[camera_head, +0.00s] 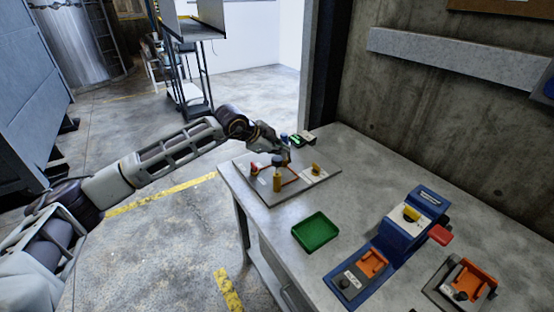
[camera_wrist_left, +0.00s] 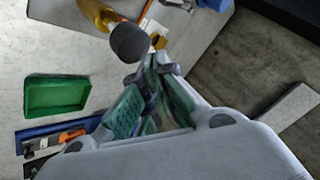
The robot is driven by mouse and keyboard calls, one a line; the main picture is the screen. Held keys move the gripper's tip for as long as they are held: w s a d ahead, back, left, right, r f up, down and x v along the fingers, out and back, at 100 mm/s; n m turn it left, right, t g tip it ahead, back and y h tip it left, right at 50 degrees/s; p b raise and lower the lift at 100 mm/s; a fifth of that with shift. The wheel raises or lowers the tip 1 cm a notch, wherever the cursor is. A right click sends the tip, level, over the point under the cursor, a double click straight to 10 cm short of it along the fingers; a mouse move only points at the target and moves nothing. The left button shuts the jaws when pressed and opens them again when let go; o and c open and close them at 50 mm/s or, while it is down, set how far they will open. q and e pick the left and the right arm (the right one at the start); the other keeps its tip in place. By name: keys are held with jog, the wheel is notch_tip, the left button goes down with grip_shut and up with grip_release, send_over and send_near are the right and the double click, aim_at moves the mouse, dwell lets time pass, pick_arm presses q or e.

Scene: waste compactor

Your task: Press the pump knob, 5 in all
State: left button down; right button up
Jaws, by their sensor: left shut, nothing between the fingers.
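The pump knob is a dark round cap (camera_head: 277,160) on a yellow post (camera_head: 277,182), standing upright on a grey plate (camera_head: 262,196) at the table's far left corner. In the left wrist view the dark knob (camera_wrist_left: 129,43) shows just beyond my fingertips, with part of its yellow post. My left gripper (camera_head: 287,158) is over the plate, close beside the knob and partly behind it. In the left wrist view my left gripper (camera_wrist_left: 150,68) is shut and empty, with green finger pads. I cannot tell whether it touches the knob. My right gripper is not in view.
A green tray (camera_head: 315,232) sits in front of the plate. A blue device (camera_head: 405,225) with a red handle (camera_head: 440,235) and an orange-and-grey unit (camera_head: 463,282) stand to the right. A small yellow part (camera_head: 315,169) is on the plate. A concrete wall (camera_head: 440,120) rises behind the table.

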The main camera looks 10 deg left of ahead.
aim_at(279, 160)
pick_arm(q)
jog(key=shift+r+p, duration=0.9)
jog(key=shift+r, duration=1.55)
